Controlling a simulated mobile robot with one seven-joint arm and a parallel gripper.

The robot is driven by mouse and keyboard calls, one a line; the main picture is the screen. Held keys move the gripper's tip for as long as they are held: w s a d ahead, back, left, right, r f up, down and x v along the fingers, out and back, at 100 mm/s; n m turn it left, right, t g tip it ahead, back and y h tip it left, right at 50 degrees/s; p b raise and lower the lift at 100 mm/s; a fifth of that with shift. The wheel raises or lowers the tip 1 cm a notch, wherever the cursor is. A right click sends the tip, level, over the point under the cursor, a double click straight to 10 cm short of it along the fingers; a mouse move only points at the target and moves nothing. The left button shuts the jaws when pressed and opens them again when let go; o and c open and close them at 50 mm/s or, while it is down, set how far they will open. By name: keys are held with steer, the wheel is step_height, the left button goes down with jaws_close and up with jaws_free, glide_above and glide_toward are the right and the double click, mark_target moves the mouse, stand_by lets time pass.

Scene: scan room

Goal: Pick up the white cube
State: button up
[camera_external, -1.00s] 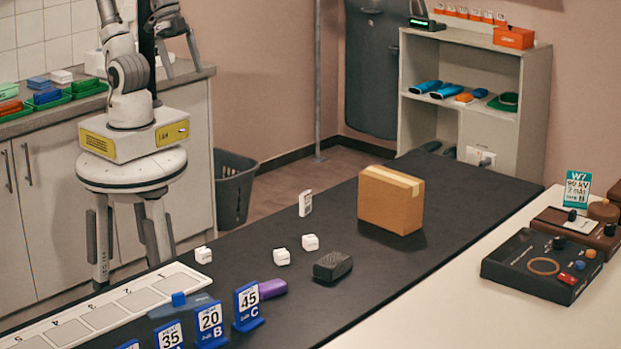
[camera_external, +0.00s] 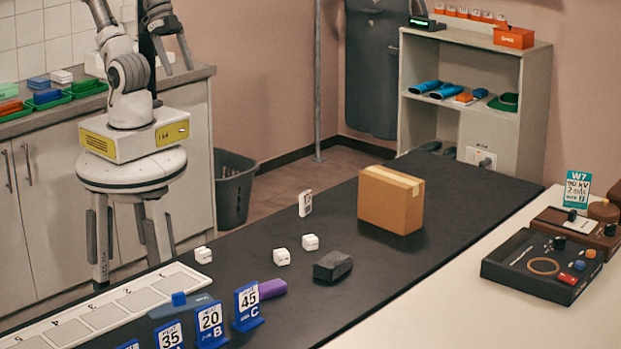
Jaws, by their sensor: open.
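Three small white cubes lie on the dark table mat: one at the left edge near the numbered strip (camera_external: 203,255), one in the middle (camera_external: 281,257), and one just right of it (camera_external: 310,242). I cannot tell which of them is the named one. My gripper (camera_external: 178,68) is high at the upper left, beyond the table and beside my arm. Its two dark fingers point down, apart and empty. It is far from all the cubes.
A cardboard box (camera_external: 391,200) stands at the mat's far end. A dark block (camera_external: 332,265), a white tag (camera_external: 305,203), a purple object (camera_external: 272,287) and blue numbered stands (camera_external: 248,307) are near the cubes. A control box (camera_external: 541,265) sits at the right.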

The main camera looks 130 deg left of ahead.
steer(key=w+f+n+g+h+b, duration=0.9)
steer(key=w+f+n, duration=0.4)
steer(key=w+f, duration=0.9)
steer(key=n+t+h+b, duration=0.2)
steer(key=n+h+b, duration=0.1)
steer(key=n+h, duration=0.1)
glide_toward(205, 249)
steer(key=b+x, duration=0.2)
steer(key=x, duration=0.8)
steer(key=shift+d+f, duration=0.15)
steer(key=shift+f, duration=0.15)
jaws_close()
